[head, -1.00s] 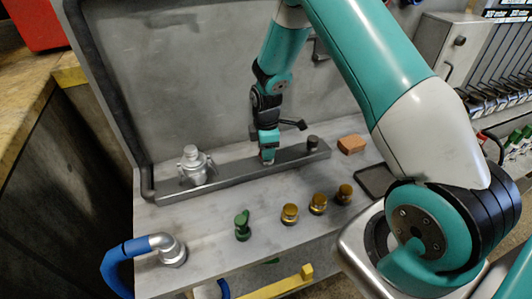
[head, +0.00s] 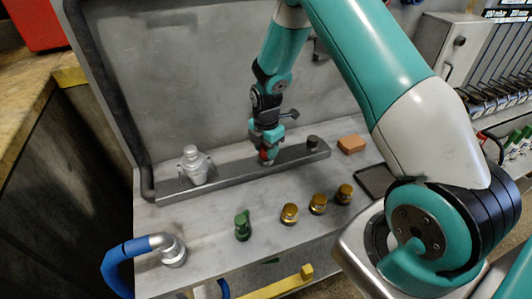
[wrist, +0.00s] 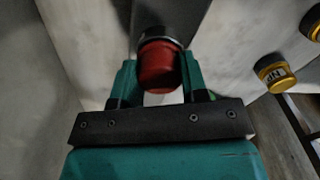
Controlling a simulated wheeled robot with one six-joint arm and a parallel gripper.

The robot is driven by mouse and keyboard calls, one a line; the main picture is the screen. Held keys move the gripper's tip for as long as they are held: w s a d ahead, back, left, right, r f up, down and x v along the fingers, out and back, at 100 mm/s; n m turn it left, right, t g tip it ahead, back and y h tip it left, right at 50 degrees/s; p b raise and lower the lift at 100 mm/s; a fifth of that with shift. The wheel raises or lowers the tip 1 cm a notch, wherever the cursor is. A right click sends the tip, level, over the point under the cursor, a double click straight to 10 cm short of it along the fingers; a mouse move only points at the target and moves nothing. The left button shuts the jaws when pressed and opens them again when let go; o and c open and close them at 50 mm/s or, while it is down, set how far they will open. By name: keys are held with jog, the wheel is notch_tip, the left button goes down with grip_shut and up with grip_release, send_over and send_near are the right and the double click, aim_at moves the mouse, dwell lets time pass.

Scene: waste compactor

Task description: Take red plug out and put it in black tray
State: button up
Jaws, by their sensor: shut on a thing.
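The red plug (head: 265,156) shows at the grey bar on the bench, just below my gripper (head: 267,146). In the wrist view the red plug (wrist: 160,66) sits between the two teal fingers of my gripper (wrist: 160,82), with a grey metal ring at its far end. My gripper is shut on it. I cannot tell whether the plug's lower end is still in the bar (head: 235,174) or clear of it. The black tray (head: 376,182) lies flat at the right of the bench, partly hidden by my arm.
A silver fitting (head: 194,165) and a dark knob (head: 312,142) stand on the bar. A green fitting (head: 242,225) and brass caps (head: 318,204) stand in front. An orange-brown block (head: 351,144) lies near the tray. A blue hose (head: 122,262) is at front left.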

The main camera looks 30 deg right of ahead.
jog(key=n, duration=0.3)
jog(key=shift+n, duration=0.4)
jog(key=o, duration=1.1)
jog(key=shift+c, duration=0.4)
